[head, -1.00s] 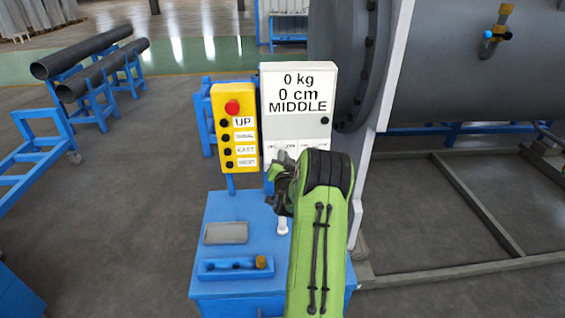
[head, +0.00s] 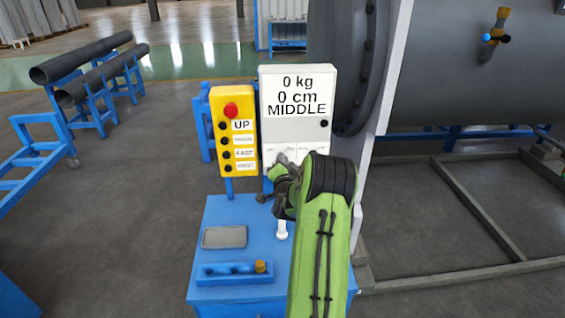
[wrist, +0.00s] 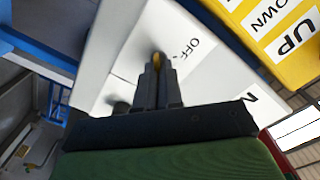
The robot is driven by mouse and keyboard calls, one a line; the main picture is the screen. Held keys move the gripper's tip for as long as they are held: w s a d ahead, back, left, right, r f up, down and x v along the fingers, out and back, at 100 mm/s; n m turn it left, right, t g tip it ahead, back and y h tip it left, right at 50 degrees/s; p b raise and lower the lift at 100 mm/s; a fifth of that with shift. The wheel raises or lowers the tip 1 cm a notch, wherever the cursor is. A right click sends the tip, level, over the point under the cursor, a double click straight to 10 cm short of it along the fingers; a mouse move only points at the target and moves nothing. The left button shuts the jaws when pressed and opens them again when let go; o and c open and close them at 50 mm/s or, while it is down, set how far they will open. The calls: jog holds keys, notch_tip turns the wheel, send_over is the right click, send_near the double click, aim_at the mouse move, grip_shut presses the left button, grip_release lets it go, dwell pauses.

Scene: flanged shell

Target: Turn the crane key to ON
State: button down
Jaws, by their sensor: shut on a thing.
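The crane control box (head: 296,88) is white and reads "0 kg", "0 cm" and "MIDDLE" in the head view. My gripper (head: 282,166) is at its lower front, partly hidden by my green arm. In the wrist view, my gripper's fingers (wrist: 157,75) are close together on a small yellowish key (wrist: 158,58) at the white panel. The "OFF" label (wrist: 200,46) lies just right of the fingertips. The key's exact angle is mostly hidden by the fingers. The "ON" label cannot be made out clearly.
A yellow button box (head: 235,135) with a red stop button stands just left of the control box. A blue stand (head: 225,210) below carries a grey plate and a small blue holder. A large grey flanged shell (head: 460,75) is close on the right.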

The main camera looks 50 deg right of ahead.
jog(key=c, duration=1.3)
grip_release()
jog(key=shift+s+a, duration=0.1)
jog(key=b+v, duration=0.9)
jog(key=v, duration=0.6)
jog(key=shift+s+a, duration=0.2)
jog(key=shift+s, duration=0.05)
